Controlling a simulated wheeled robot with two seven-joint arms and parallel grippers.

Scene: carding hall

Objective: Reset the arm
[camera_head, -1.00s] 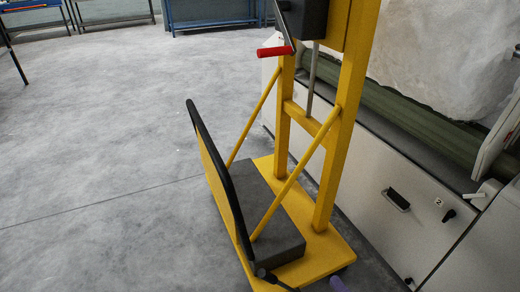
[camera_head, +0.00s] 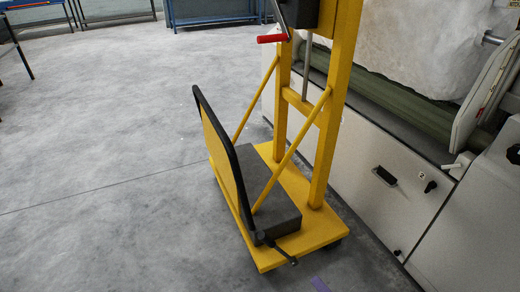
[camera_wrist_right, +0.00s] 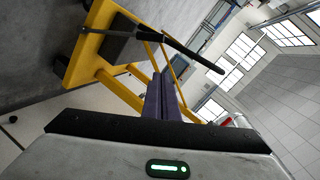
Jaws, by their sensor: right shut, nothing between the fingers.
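My right gripper (camera_wrist_right: 165,97) shows in the right wrist view as two dark purple fingers lying together, with nothing between them. In the head view only a small purple piece of it (camera_head: 320,285) shows at the bottom edge, in front of the yellow lift stand; the rest is cut off. The fingers point toward the yellow stand in the wrist view; I cannot tell the gap between them. My left gripper is not in view.
The yellow lift stand (camera_head: 318,180), with a black-edged guard, a red crank grip (camera_head: 272,38) and a grey block (camera_head: 275,222), stands close ahead. The pale machine (camera_head: 400,160) is at the right. Open grey floor (camera_head: 90,150) lies to the left.

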